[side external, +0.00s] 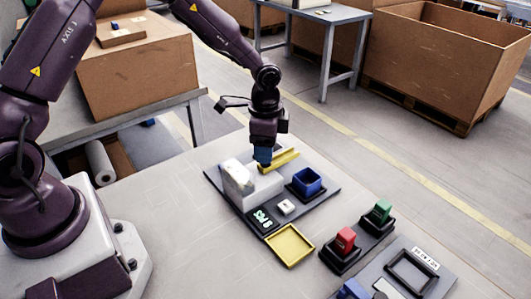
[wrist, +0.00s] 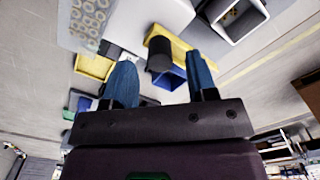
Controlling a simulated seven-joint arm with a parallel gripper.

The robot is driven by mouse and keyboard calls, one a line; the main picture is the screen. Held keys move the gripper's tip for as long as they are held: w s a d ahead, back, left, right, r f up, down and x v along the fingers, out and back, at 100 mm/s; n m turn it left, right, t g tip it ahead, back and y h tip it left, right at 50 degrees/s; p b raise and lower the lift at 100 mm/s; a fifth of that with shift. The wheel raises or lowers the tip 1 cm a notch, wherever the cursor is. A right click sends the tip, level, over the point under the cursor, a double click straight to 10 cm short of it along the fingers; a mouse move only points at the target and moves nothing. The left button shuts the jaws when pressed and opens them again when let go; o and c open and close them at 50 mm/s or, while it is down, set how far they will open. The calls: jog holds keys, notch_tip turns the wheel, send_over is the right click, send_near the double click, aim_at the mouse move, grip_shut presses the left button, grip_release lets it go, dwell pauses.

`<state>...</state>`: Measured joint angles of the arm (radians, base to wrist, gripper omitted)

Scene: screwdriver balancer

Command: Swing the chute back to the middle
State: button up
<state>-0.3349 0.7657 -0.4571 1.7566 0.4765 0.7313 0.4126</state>
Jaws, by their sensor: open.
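The yellow chute (side external: 285,159) sits at the back of the dark base plate in the side view, slanting up to the right. In the wrist view it is a yellow strip (wrist: 182,42) slanting down to the right. My gripper (side external: 264,162) points down at the chute's left end. In the wrist view its blue fingers (wrist: 161,66) are apart. A dark upright cylinder (wrist: 160,54) shows between them near the chute; I cannot tell whether a finger touches it. The blue bin (side external: 307,181) stands on the plate in front of the chute. The white hopper block (side external: 238,178) stands to its left.
A yellow tray (side external: 290,246) lies at the plate's front. A small white block (side external: 285,207) and a display (side external: 263,219) sit behind it. Red (side external: 345,240) and green (side external: 381,211) blocks stand in dark holders to the right.

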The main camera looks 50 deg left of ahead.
notch_tip(320, 180, up, 10)
jog(key=shift+r, duration=0.25)
dwell(0.3)
